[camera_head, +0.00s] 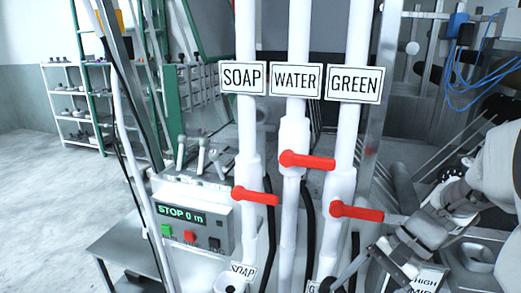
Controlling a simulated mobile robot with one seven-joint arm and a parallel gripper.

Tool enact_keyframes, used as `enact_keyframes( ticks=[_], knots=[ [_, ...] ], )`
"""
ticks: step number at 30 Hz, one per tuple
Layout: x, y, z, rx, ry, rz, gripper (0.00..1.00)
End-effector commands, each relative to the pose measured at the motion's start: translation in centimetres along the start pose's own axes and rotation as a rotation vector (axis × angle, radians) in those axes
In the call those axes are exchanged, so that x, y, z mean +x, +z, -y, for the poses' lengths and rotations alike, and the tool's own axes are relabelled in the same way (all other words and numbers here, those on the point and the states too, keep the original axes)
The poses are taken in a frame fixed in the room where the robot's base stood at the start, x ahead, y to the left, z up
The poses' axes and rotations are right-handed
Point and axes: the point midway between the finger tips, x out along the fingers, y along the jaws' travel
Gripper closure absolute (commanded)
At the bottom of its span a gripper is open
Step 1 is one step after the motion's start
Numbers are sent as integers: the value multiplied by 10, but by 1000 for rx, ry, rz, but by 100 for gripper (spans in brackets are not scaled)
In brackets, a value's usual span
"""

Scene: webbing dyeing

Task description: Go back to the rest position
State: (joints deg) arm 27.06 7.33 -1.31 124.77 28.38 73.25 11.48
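My gripper (393,265) is at the lower right, at the end of my white and grey arm that comes in from the right edge. It is below and to the right of the red valve handle on the GREEN pipe (344,150), and appears apart from that handle. Its fingertips are small and overlap the machinery behind, so I cannot tell whether they are open or shut. I see no object clearly held in it.
Three white pipes labelled SOAP, WATER and GREEN have red handles (255,195), (307,160) and (356,211). A control box (196,220) reads "STOP 0 m". Blue cables (470,75) hang at upper right. Open floor (45,200) lies left.

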Motion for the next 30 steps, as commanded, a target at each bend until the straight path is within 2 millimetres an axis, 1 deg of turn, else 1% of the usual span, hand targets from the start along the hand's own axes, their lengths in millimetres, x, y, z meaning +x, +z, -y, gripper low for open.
enact_keyframes(
  ticks=[1,5,8,12,15,18,21,25,30],
  knots=[
    [0,10,3,-106,52,-63,16],
    [-5,29,8,-376,183,-227,16],
    [-12,42,15,-588,276,-358,16],
    [-27,63,26,-872,385,-546,16],
    [-40,80,28,-1004,417,-659,16],
    [-50,95,20,-1046,393,-732,16],
    [-55,105,8,-1046,348,-775,16],
    [-56,113,-2,-1044,301,-809,16],
    [-56,116,-7,-1042,277,-823,16]
  ],
)
